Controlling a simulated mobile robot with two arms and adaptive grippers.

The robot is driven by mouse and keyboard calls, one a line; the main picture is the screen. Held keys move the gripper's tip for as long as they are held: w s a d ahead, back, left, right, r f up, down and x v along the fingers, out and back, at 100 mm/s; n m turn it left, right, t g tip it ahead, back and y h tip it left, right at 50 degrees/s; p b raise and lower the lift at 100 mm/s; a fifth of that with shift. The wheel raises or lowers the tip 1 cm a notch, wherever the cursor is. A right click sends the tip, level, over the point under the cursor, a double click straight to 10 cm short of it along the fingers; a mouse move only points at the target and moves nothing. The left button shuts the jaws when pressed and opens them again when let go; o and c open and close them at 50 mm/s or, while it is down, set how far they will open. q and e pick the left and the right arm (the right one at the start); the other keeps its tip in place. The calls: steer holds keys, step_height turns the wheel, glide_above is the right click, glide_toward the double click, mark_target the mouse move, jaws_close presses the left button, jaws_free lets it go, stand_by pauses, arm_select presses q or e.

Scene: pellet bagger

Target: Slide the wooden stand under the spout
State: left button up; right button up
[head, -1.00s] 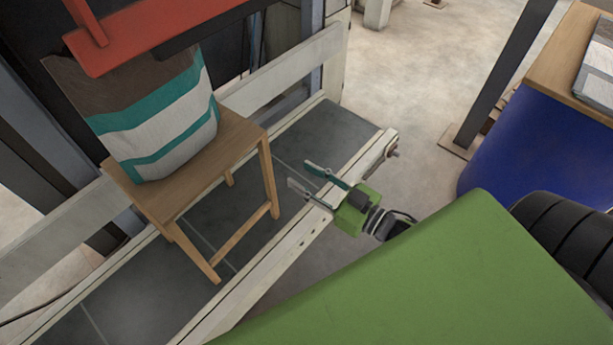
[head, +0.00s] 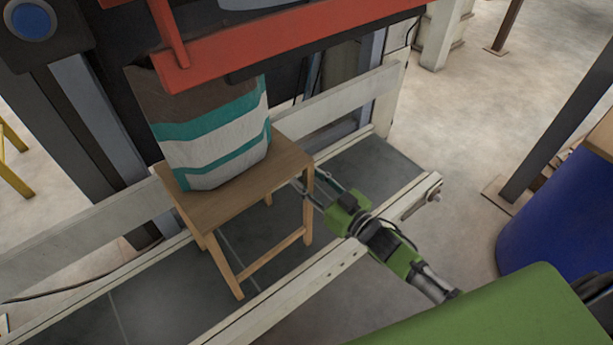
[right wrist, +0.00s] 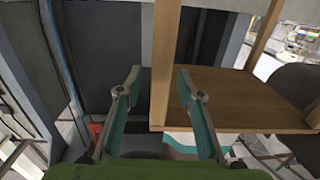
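The wooden stand (head: 285,163) is upright on the dark belt, with a brown, white and teal striped bag (head: 215,130) on top. A red machine part (head: 290,45) hangs over the bag and hides its top edge; I cannot make out the spout itself. My right gripper (head: 306,189) is at the stand's right side, by one leg. In the right wrist view the fingers (right wrist: 158,75) are spread, with a stand leg (right wrist: 163,50) between their lines, nearer the right finger. I see no grip on the leg. My left gripper is not in view.
The dark belt (head: 375,165) is bare to the right of the stand. A pale front rail (head: 290,295) and a rear rail (head: 75,245) run along it. A blue drum (head: 555,220) and a dark post (head: 560,100) stand at the right.

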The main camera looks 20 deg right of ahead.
steer(key=shift+w+a, duration=0.1)
steer(key=shift+w, duration=0.1)
jaws_close()
